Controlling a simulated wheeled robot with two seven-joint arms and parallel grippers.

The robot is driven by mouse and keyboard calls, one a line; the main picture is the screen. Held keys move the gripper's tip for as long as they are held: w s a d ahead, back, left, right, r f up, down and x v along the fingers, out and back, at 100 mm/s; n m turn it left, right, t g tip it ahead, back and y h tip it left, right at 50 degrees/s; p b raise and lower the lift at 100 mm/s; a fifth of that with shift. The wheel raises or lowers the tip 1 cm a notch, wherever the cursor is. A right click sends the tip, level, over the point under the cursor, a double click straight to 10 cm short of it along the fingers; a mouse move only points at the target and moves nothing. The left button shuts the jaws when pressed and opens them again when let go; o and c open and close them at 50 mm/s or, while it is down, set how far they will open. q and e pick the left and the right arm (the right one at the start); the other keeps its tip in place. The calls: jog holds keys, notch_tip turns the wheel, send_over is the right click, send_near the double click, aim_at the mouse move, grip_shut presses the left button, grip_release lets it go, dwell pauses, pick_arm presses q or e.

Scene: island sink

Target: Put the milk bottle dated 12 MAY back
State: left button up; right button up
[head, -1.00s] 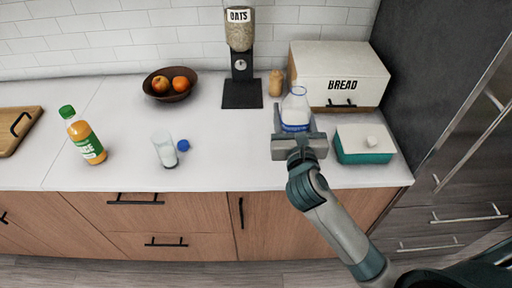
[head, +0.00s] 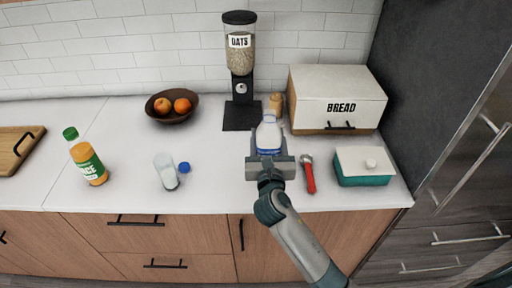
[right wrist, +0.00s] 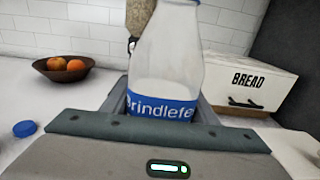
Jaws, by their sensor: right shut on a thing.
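A clear milk bottle (head: 269,135) with a blue label band stands between the jaws of my right gripper (head: 270,160), which is shut on it. In the right wrist view the bottle (right wrist: 166,65) looks upright, and its band reads "Brindlefe…". Its mouth is cut off there, and no date shows on the side facing me. I cannot tell whether its base touches the counter. A blue cap (head: 184,167) lies on the counter to the left; it also shows in the right wrist view (right wrist: 25,129). My left gripper is not in view.
A glass (head: 166,172) and a juice bottle (head: 88,162) stand left. The fruit bowl (head: 172,115), oats dispenser (head: 240,60), small jar (head: 276,105) and bread box (head: 338,98) stand behind. A red-handled tool (head: 309,177) and teal butter dish (head: 363,168) are right.

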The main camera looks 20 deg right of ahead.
jog(key=w+a+f, duration=0.2)
jog(key=w, duration=0.1)
jog(key=shift+a+f, duration=0.2)
jog(key=shift+a, duration=0.1)
jog(key=shift+f, duration=2)
jog(key=shift+f, duration=0.15)
jog(key=o, duration=1)
jog(key=shift+o, duration=0.2)
